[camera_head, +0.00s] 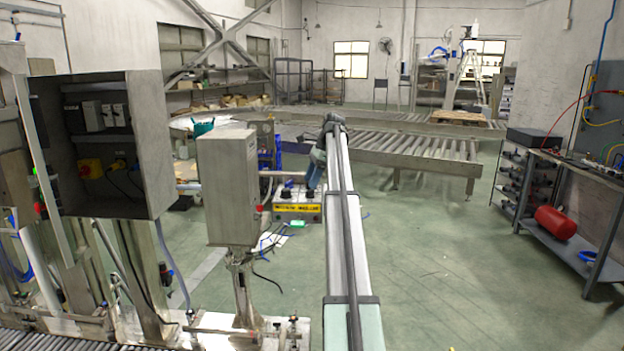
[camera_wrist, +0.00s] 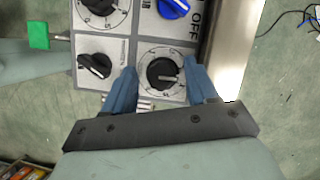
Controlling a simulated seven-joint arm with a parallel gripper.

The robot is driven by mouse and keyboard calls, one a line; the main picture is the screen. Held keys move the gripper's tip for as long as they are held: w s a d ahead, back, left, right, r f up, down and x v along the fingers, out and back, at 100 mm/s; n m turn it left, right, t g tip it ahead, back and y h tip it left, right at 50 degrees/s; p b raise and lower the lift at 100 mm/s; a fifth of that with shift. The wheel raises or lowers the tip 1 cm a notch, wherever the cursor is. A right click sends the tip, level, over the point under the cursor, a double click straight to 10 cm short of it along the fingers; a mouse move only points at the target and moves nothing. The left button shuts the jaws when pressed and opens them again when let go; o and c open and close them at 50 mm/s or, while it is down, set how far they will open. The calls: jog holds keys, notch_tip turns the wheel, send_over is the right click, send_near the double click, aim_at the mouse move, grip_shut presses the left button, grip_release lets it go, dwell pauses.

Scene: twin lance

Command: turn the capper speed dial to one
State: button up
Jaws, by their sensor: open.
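The control panel (camera_wrist: 118,48) is grey and fills the upper middle of the wrist view. It carries a black dial (camera_wrist: 163,72) with a white scale ring. My gripper (camera_wrist: 161,80) is open, its two blue fingers on either side of this dial; I cannot tell whether they touch it. A second black dial with a scale (camera_wrist: 100,5) is cut off at the top edge. The labels are too small to tell which dial is the capper speed dial. In the head view, the panel box (camera_head: 297,208) has a yellow label, and my gripper (camera_head: 315,172) is at its right side.
A black knob (camera_wrist: 95,65) without a scale ring lies left of the dial, and a blue knob (camera_wrist: 173,6) lies above it near "OFF". A green block (camera_wrist: 38,35) is at the panel's left. In the head view, a grey box on a post (camera_head: 226,190) stands left of the panel.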

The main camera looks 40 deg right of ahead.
jog(key=m+t, duration=0.1)
jog(key=m, duration=0.2)
jog(key=shift+m+h, duration=0.4)
jog(key=m+t+h, duration=0.1)
jog(key=m, duration=0.2)
jog(key=shift+a+m, duration=0.1)
jog(key=shift+m, duration=0.3)
jog(key=m+h, duration=0.1)
jog(key=m, duration=0.3)
jog(key=shift+t+h, duration=0.3)
jog(key=shift+h, duration=0.1)
jog(key=m+h, duration=0.1)
jog(key=m, duration=0.2)
jog(key=shift+a+m, duration=0.1)
jog(key=shift+m, duration=0.3)
jog(key=v, duration=1.3)
jog(key=w+d+f+n+h, duration=0.1)
jog(key=d+f+n+h, duration=0.4)
jog(key=d+f+n, duration=0.4)
jog(key=w+d+f+n+h, duration=0.2)
jog(key=d+f+n+h, duration=0.3)
jog(key=d+f+n, duration=0.4)
jog(key=shift+w+d+f+t, duration=0.3)
jog(key=shift+d+f, duration=2.2)
jog(key=shift+d, duration=3.9)
